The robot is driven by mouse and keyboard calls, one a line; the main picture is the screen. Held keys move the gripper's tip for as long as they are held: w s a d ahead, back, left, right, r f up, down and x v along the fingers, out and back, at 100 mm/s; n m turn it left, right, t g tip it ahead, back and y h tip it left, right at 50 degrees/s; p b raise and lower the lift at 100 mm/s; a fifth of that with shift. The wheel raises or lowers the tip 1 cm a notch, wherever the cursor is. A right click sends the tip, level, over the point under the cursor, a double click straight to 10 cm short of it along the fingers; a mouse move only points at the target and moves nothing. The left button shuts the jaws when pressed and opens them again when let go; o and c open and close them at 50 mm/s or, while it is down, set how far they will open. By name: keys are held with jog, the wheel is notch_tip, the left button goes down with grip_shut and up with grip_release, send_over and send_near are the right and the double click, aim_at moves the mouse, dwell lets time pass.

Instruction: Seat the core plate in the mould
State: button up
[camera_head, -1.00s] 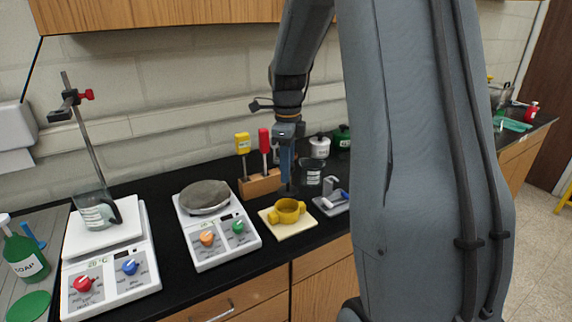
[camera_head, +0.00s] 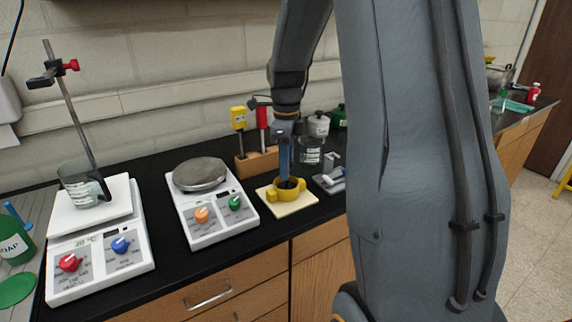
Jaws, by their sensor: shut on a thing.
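The mould (camera_head: 273,195) is a yellow round cup with side lugs, standing upright on a cream base board (camera_head: 295,208). My gripper (camera_head: 285,172) points straight down at the mould's open top, its tip low at the opening. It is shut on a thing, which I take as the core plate. Only a small dark shape (camera_head: 289,184) shows at the fingertips, inside the mould's rim as seen from here. I cannot tell whether it touches the mould's floor.
A wooden rack with yellow and red-handled tools (camera_head: 255,160) is close behind. A grey holder (camera_head: 330,180) and glass jar (camera_head: 311,152) are on the right.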

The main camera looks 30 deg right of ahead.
jog(key=o, duration=1.1)
jog(key=shift+r, duration=0.15)
notch_tip(320, 180, up, 7)
jog(key=p, duration=0.5)
